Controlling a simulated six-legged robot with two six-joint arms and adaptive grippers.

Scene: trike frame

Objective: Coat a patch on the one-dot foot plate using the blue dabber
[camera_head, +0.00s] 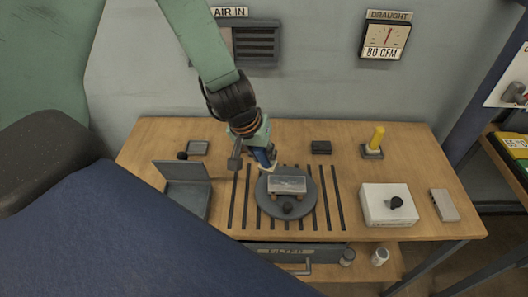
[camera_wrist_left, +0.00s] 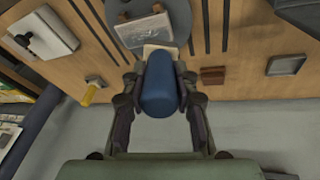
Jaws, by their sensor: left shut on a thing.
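My left gripper (camera_head: 257,146) is shut on the blue dabber (camera_head: 263,158), its pale tip pointing down. In the left wrist view the dabber's blue body (camera_wrist_left: 160,92) sits between the fingers. A grey metal plate (camera_head: 287,184) lies on a round grey turntable (camera_head: 302,207); the plate also shows in the left wrist view (camera_wrist_left: 145,30). The dabber tip is close to the plate's back-left edge; I cannot tell whether they touch. No dot mark on the plate is readable. My right gripper is not in view.
Dark slots run through the wooden bench (camera_head: 345,135) beside the turntable. An open grey box (camera_head: 187,190) stands left. A yellow-handled item (camera_head: 376,140), a white box with a black knob (camera_head: 385,212) and a grey block (camera_head: 444,205) stand right.

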